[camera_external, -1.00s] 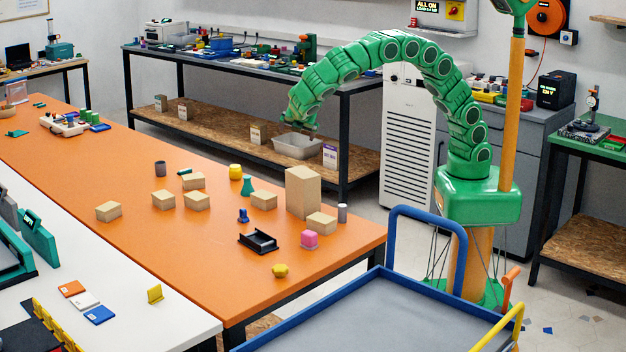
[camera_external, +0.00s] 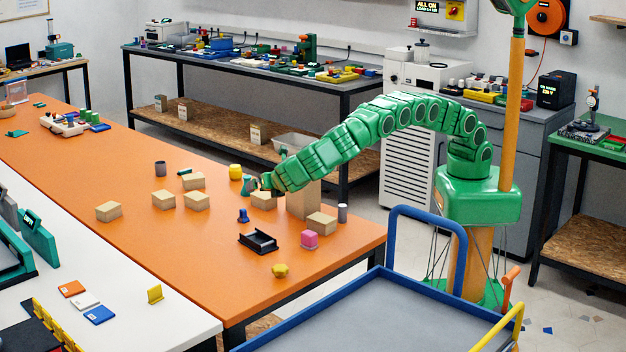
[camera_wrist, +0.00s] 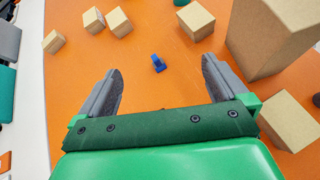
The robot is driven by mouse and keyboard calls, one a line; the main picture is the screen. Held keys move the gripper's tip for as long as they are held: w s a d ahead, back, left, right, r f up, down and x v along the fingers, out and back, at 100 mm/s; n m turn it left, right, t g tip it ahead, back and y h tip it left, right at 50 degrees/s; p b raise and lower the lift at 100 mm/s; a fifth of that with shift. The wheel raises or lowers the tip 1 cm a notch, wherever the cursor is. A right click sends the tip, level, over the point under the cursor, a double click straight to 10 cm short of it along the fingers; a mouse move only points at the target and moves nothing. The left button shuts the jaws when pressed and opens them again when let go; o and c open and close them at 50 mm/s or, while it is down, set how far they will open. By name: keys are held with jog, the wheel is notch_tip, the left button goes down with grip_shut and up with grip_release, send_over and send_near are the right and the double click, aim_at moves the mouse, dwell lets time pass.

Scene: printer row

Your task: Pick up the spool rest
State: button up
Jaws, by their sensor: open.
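The spool rest appears to be the black open cradle (camera_external: 258,241) with raised sides, lying on the orange table near its front. It does not show in the wrist view, where my gripper's body covers the lower part. My gripper (camera_external: 264,184) is above the table, behind the spool rest in the external view, by a cardboard box and a teal flask-shaped piece. In the wrist view its two grey fingers (camera_wrist: 160,76) are wide apart with nothing between them but table and a small blue piece (camera_wrist: 158,63) farther off.
A tall cardboard box (camera_external: 303,199) and a low box (camera_external: 321,223) stand right of the spool rest. Several small boxes stand farther left.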

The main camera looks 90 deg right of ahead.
aim_at(259, 238)
jog(key=a+f+n+t, duration=0.1)
jog(key=a+f, duration=0.2)
jog(key=a, duration=0.1)
jog(key=s+a+f+n, duration=0.1)
jog(key=a+f, duration=0.2)
jog(key=a, duration=0.1)
jog(key=a+f+n+t, duration=0.1)
jog(key=a+f, duration=0.2)
jog(key=a, duration=0.1)
jog(key=shift+s+a+f+n+t, duration=0.2)
jog(key=shift+s+a+n+t, duration=0.1)
jog(key=shift+s+a+n, duration=0.1)
jog(key=shift+s+a+f, duration=0.15)
jog(key=shift+a+f, duration=0.15)
jog(key=shift+f, duration=0.05)
jog(key=shift+f+x, duration=0.2)
jog(key=shift+x, duration=3.7)
jog(key=shift+a, duration=0.2)
jog(key=c, duration=1.4)
jog(key=shift+o, duration=0.2)
jog(key=shift+r, duration=0.15)
